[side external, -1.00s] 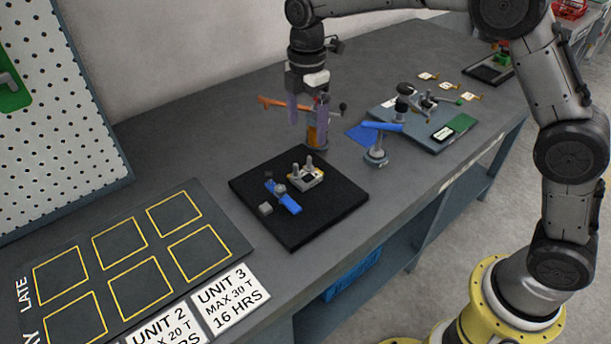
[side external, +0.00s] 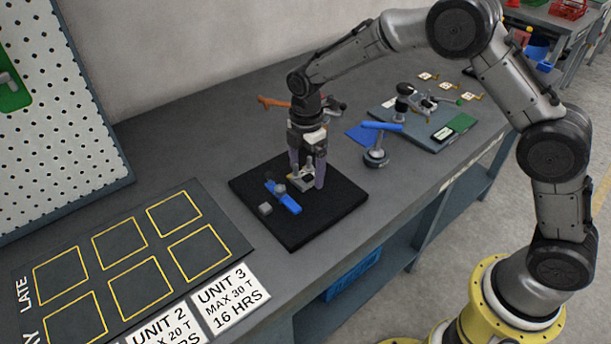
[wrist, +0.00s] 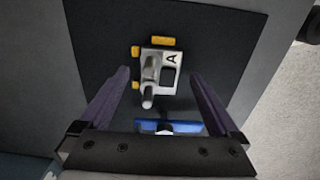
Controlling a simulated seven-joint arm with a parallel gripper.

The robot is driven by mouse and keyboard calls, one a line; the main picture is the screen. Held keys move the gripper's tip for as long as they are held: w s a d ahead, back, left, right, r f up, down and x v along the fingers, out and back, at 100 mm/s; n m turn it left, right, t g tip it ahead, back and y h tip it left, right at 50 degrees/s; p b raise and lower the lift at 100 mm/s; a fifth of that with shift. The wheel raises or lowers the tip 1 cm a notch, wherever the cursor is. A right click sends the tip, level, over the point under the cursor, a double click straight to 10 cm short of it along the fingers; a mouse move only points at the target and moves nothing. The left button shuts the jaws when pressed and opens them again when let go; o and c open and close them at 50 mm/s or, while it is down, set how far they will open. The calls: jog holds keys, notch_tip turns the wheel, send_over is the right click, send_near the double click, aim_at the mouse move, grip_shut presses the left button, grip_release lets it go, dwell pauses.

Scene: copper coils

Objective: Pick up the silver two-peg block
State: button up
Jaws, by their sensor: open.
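The silver two-peg block (side external: 301,178) sits on the black mat (side external: 330,207), partly hidden behind my gripper in the side view. In the wrist view the block (wrist: 158,73) shows its two pegs, a letter A and a dark opening, with yellow pieces at its edges. My gripper (side external: 307,184) is low over the mat at the block, pointing down. In the wrist view my gripper (wrist: 160,88) is open, its purple fingers spread to the left and right of the block. I cannot tell whether a finger touches it.
A blue-handled tool (side external: 376,150) stands right of the mat. A fixture plate (side external: 425,125) is farther back. The mat's front is clear.

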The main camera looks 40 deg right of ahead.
jog(key=shift+f, duration=0.5)
jog(key=shift+r, duration=0.1)
grip_shut()
